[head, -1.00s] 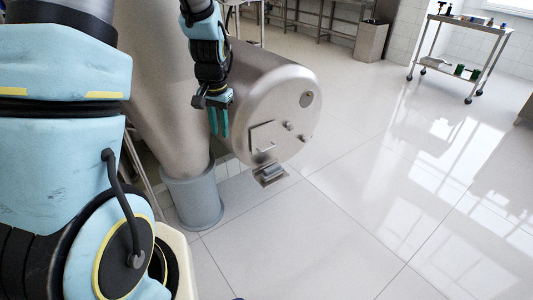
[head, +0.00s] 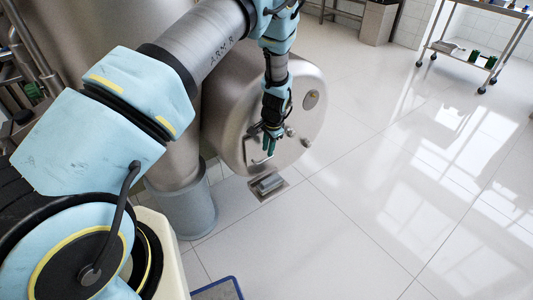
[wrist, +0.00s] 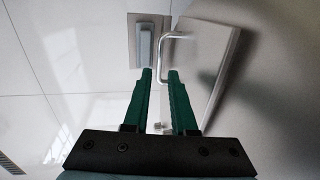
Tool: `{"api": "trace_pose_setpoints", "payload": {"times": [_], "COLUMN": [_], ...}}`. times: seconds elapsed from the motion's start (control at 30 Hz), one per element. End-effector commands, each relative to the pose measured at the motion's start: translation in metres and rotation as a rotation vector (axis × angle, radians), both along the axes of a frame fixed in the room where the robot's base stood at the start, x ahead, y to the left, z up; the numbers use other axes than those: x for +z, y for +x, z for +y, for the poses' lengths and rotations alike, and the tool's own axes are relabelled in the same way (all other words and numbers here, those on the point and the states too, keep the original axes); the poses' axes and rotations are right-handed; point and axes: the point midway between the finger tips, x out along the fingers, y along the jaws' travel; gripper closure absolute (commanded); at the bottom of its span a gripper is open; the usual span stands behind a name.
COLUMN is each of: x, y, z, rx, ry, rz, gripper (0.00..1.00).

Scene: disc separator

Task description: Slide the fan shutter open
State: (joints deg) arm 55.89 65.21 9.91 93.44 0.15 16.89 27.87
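The fan shutter (wrist: 205,55) is a flat metal plate on the front of a steel drum, with a bent bar handle (wrist: 175,36) standing out from it. In the head view the shutter (head: 252,150) is partly hidden by my gripper (head: 269,146). In the wrist view my gripper (wrist: 159,76) has two green fingers that stand apart. The handle's long bar runs down between the fingertips. I cannot tell whether either finger touches it.
The steel drum (head: 235,100) joins a large cone-shaped body on a grey round foot (head: 184,208). A small metal floor plate (head: 270,187) lies under the drum. A wheeled cart (head: 465,52) stands at the back right. The tiled floor to the right is clear.

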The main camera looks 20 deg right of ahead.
Motion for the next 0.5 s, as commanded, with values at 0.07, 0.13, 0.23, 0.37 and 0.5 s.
{"api": "trace_pose_setpoints", "payload": {"times": [0.07, 0.13, 0.23, 0.37, 0.5], "x": [-0.013, -0.023, -0.033, -0.04, -0.042], "y": [0.002, 0.004, 0.006, 0.008, 0.008], "z": [0.001, 0.002, 0.002, 0.002, 0.002], "rx": [0.001, 0.001, 0.001, 0.001, 0.001], "ry": [0.002, 0.001, 0.001, 0.0, -0.001], "rz": [0.001, 0.001, 0.0, 0.0, 0.0], "gripper": [0.75, 0.75, 0.75, 0.75, 0.75]}}
